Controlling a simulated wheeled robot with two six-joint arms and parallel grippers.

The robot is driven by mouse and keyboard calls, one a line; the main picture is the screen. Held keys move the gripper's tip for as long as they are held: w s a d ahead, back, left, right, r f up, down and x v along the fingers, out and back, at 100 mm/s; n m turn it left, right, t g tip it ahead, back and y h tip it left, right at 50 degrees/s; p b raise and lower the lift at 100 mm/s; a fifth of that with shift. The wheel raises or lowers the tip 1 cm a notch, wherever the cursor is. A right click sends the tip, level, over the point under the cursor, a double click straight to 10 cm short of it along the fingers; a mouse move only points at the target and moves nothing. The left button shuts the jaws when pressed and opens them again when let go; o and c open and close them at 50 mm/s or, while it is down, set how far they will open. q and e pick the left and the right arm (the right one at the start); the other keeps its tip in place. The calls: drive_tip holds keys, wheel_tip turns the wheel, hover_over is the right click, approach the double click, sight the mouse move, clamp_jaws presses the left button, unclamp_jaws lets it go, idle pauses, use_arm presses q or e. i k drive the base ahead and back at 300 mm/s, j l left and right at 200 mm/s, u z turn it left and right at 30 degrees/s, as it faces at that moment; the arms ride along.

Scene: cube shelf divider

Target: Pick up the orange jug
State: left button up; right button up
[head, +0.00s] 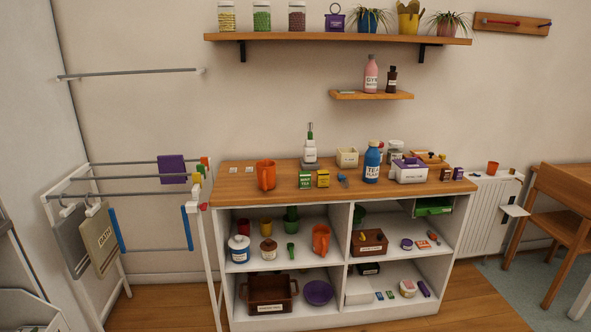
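An orange jug-like vessel (265,175) stands upright on the left part of the wooden top of the cube shelf, its handle toward the front. A second orange vessel with a handle (321,239) is in the upper left compartment, near the middle divider. From this view I cannot tell for sure which of the two is the jug. Neither of my grippers shows in the head view.
A drying rack (130,195) stands close on the left.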

sight(265, 169)
drive_tip(key=i+z, duration=0.3)
drive_tip(key=i, duration=0.15)
drive_tip(key=i+j+z, duration=0.1)
drive_tip(key=i+z, duration=0.2)
drive_tip(key=i, duration=0.2)
